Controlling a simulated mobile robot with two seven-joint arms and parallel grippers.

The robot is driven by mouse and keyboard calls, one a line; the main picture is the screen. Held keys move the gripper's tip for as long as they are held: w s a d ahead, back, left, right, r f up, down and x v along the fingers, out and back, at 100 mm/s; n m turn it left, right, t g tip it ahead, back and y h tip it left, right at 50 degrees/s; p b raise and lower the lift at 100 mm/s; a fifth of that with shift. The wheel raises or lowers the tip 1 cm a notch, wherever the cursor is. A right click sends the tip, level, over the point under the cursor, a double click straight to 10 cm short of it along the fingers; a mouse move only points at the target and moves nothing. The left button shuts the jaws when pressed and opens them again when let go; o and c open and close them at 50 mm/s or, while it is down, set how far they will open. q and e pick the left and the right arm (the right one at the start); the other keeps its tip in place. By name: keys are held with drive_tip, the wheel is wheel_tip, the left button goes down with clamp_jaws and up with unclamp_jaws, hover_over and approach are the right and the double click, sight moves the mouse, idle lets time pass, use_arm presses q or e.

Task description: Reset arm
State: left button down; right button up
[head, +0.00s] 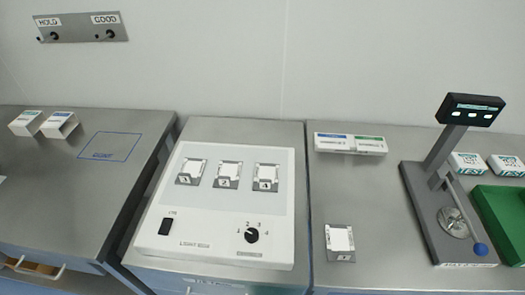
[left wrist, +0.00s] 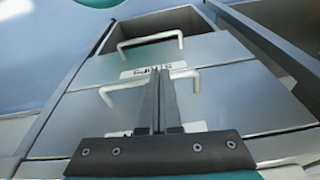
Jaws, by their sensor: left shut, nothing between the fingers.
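My left gripper (left wrist: 163,78) shows in the left wrist view with its two fingers together and nothing between them. It points toward a grey drawer front with white handles; a drawer label there is partly hidden behind the fingers. Neither of my grippers shows in the head view. My right gripper is in no view.
A white light box (head: 218,255) with three numbered holders stands on the middle counter. A black stand with a lever (head: 420,200) and a green tray (head: 497,205) are at right. Small white boxes (head: 60,125) sit at left. An upper drawer (left wrist: 155,50) appears open.

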use_arm(q)
drive_tip(key=s+a+f+b, duration=0.1)
drive_tip(key=s+f+b, duration=0.4)
drive_tip(key=f, duration=1)
drive_tip(key=s+a+f+g+b, duration=0.1)
drive_tip(key=s+f+b, duration=0.5)
drive_tip(key=s+f, duration=0.6)
wheel_tip(320, 180, down, 4)
drive_tip(key=shift+s+a+r+g, duration=0.2)
drive_tip(key=shift+a+g, duration=0.1)
drive_tip(key=shift+a, duration=0.15)
